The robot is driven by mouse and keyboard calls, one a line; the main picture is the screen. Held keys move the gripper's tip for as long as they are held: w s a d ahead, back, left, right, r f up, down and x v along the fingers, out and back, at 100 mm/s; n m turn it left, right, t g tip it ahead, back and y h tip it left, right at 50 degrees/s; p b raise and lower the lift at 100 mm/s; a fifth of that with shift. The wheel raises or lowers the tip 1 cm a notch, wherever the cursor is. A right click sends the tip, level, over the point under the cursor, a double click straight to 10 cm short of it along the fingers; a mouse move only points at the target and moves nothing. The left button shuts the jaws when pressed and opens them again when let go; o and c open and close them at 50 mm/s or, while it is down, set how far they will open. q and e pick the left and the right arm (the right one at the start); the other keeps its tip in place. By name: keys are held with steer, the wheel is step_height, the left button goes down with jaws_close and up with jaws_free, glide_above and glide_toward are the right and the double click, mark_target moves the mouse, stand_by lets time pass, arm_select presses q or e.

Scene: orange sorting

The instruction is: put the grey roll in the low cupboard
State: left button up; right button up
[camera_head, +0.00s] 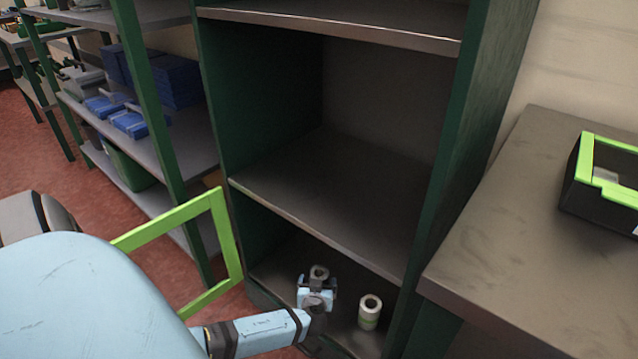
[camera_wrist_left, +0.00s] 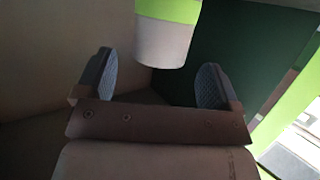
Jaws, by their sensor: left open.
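The low cupboard (camera_head: 390,268) is the bottom compartment of a dark green shelf unit. I cannot tell for certain which roll that is. My left gripper is open and low, at the compartment's front. My right gripper is in neither view.
A light green frame (camera_head: 232,235) is left of the opening. A table (camera_head: 540,230) with a black, green-rimmed crate (camera_head: 586,178) is at right. The shelf above (camera_head: 350,190) is empty.

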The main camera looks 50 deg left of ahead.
arm_select(q)
steer(key=p+v, duration=0.2)
steer(key=v, duration=0.5)
steer(key=shift+s+d, duration=0.15)
steer(key=shift+d, duration=0.05)
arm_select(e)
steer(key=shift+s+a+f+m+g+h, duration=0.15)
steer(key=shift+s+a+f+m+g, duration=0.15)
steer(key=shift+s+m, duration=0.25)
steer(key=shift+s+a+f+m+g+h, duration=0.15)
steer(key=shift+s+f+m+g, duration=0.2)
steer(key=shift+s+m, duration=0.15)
arm_select(q)
steer(key=shift+r, duration=0.1)
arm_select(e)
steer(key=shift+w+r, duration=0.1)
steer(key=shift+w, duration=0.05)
